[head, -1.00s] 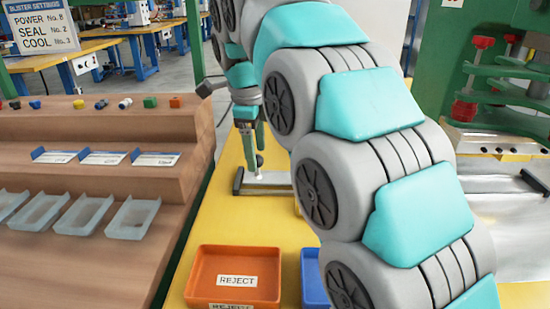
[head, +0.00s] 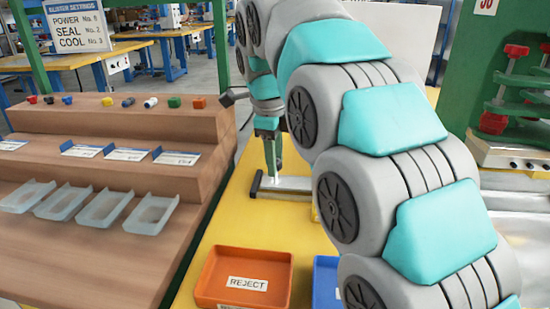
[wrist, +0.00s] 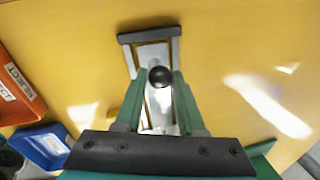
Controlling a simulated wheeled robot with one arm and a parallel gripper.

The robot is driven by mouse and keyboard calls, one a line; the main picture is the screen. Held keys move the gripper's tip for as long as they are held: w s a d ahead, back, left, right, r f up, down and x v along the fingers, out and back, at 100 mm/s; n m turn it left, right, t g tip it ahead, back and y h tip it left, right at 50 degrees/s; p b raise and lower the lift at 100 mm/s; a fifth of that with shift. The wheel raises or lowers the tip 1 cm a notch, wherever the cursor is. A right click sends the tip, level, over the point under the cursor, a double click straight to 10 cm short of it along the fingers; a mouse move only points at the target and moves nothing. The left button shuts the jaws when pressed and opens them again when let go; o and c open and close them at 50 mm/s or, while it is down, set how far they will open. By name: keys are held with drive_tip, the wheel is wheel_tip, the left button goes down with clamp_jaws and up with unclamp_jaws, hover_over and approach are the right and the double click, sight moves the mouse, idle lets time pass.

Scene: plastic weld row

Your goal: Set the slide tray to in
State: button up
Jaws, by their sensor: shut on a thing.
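The slide tray (wrist: 155,56) is a pale metal slide in a frame with a dark end bar, lying on the yellow bench top. It also shows in the head view (head: 290,184), partly hidden behind my arm. A round black knob (wrist: 160,76) stands up from the tray. My gripper (wrist: 158,78) points down over the tray, its green fingers shut on the knob from both sides. In the head view my gripper (head: 272,165) is low at the tray, near its dark left end bar. The fingers' exact contact is hard to see there.
An orange reject bin (head: 245,278) and a blue bin (head: 327,280) stand nearer on the bench. A brown stepped rack (head: 110,150) with clear trays is at left. A green press frame (head: 510,95) stands at right. Yellow bench around the tray is mostly clear.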

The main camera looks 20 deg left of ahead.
clamp_jaws()
idle(0.7)
drive_tip(key=shift+d, duration=0.1)
